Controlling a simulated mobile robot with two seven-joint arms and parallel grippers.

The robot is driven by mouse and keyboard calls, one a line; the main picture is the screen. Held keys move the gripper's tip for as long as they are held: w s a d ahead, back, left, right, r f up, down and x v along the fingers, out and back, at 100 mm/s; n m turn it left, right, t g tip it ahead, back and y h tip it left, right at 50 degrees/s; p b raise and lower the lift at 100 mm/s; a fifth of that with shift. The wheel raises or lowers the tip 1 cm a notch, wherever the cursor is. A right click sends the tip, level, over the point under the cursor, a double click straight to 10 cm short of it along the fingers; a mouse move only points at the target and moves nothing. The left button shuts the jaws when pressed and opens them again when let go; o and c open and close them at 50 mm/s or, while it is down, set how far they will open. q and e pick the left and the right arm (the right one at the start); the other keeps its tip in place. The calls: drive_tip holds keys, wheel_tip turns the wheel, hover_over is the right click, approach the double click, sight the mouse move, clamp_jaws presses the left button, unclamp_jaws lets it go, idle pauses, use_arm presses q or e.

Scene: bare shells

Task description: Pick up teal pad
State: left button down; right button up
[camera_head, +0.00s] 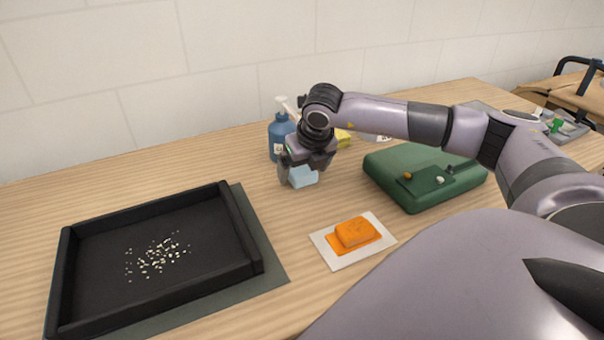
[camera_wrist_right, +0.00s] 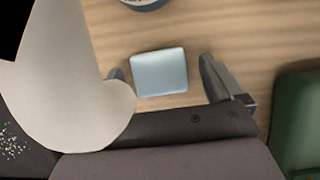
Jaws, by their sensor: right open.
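The teal pad (camera_head: 303,178) is a small pale blue block on the wooden table, in the middle of the head view. It also shows in the right wrist view (camera_wrist_right: 159,72), lying flat with its whole top visible. My right gripper (camera_head: 303,169) is over the pad, pointing down. In the right wrist view the open right gripper (camera_wrist_right: 161,74) has one finger on each side of the pad. The right finger stands clear of it by a gap; the left finger is mostly hidden. My left gripper is not in view.
A blue bottle (camera_head: 281,136) stands just behind my right gripper. A green case (camera_head: 420,190) lies to the right. An orange sponge (camera_head: 355,232) on a white card (camera_head: 325,247) lies in front. A black tray (camera_head: 246,238) with pale bits (camera_head: 155,258) is at left.

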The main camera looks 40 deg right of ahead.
sight(304, 172)
drive_tip(key=c, duration=1.1)
